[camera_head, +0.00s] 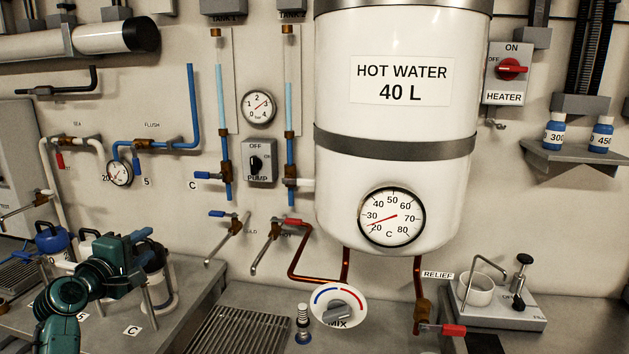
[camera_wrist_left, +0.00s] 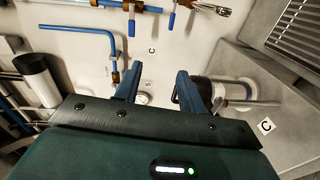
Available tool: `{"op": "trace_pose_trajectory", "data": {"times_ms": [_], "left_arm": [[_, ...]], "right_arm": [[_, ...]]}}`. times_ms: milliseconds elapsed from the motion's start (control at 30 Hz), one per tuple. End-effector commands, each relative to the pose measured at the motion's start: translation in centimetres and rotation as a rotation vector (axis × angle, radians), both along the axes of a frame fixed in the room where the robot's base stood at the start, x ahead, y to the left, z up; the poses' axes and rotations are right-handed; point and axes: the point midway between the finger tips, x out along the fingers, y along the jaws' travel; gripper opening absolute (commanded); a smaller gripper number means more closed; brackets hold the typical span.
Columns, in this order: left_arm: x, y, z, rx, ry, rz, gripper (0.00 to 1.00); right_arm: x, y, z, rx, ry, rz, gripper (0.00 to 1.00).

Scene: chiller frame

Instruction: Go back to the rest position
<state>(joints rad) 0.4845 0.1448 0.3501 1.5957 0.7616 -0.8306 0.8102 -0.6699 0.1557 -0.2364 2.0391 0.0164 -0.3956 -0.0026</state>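My left gripper (camera_head: 146,247) is at the lower left, with its teal arm coming up from the bottom edge. It is in front of a white canister (camera_head: 160,290) on the grey bench and partly hides it. In the left wrist view my left gripper (camera_wrist_left: 159,76) has its two dark blue fingers apart, with nothing seen between them. A white canister with a dark handle (camera_wrist_left: 235,92) is just right of the fingers there. I cannot tell the exact distance. My right gripper is not seen.
A blue-lidded jug (camera_head: 52,240) stands left of the arm. The hot water tank (camera_head: 395,145) hangs at the centre. Valve levers and pipes stick out from the wall. A drain grate (camera_head: 235,330) and a mix dial (camera_head: 338,305) are at the bottom. A shelf (camera_head: 575,155) holds two bottles.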

Motion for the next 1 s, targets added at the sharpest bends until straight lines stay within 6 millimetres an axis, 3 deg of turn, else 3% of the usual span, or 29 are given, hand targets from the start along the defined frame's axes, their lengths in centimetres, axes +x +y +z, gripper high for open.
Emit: {"op": "trace_pose_trajectory", "data": {"times_ms": [33,167,267,400,533,700,800,900,1000], "left_arm": [[-0.7,-0.7,-2.3,0.069,0.029,-0.001,0.40],[-3.0,-2.5,-7.9,0.278,0.091,-0.014,0.40],[-5.9,-4.4,-12.9,0.468,0.140,-0.050,0.40],[-12.0,-8.3,-20.2,0.780,0.192,-0.157,0.40],[-19.2,-12.5,-25.5,1.049,0.197,-0.303,0.40],[-28.0,-17.5,-29.0,1.297,0.147,-0.484,0.40],[-31.4,-19.4,-29.6,1.381,0.112,-0.554,0.40],[-33.4,-20.5,-29.8,1.426,0.090,-0.593,0.40],[-34.0,-20.9,-29.8,1.442,0.079,-0.607,0.40]], "right_arm": [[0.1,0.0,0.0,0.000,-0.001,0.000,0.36],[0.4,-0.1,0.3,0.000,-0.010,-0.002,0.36],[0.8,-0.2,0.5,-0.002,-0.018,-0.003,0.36],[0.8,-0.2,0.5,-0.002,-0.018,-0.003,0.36],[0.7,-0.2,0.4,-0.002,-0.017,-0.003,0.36],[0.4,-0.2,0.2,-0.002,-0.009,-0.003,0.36],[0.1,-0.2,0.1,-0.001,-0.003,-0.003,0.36],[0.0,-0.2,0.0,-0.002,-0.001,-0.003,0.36],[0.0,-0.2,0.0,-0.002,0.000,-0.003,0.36]]}}
